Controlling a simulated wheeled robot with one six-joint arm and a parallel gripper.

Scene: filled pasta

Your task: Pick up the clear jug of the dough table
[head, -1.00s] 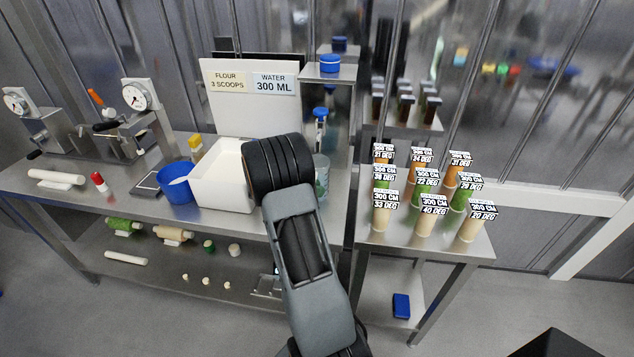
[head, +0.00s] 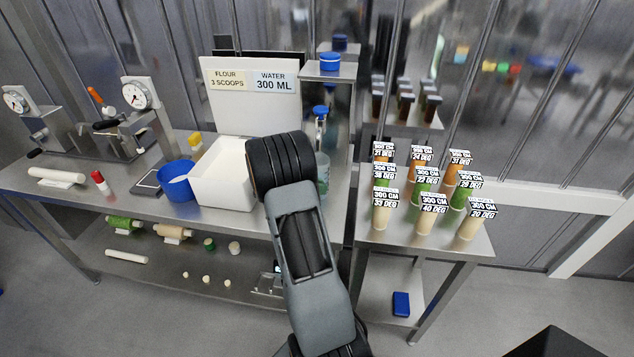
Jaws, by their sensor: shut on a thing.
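The clear jug (head: 323,174) stands out only in part, with a greenish tint, at the right end of the dough table (head: 120,203). My black wrist covers its left side. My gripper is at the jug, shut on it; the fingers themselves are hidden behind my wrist. I cannot tell whether the jug's base touches the table.
A white bin (head: 222,190) is left of my wrist, with a blue bowl (head: 176,184) beside it. A blue-capped dispenser (head: 320,112) is behind the jug. A side table (head: 395,243) with several labelled tubes stands right. A sign board (head: 250,120) stands behind.

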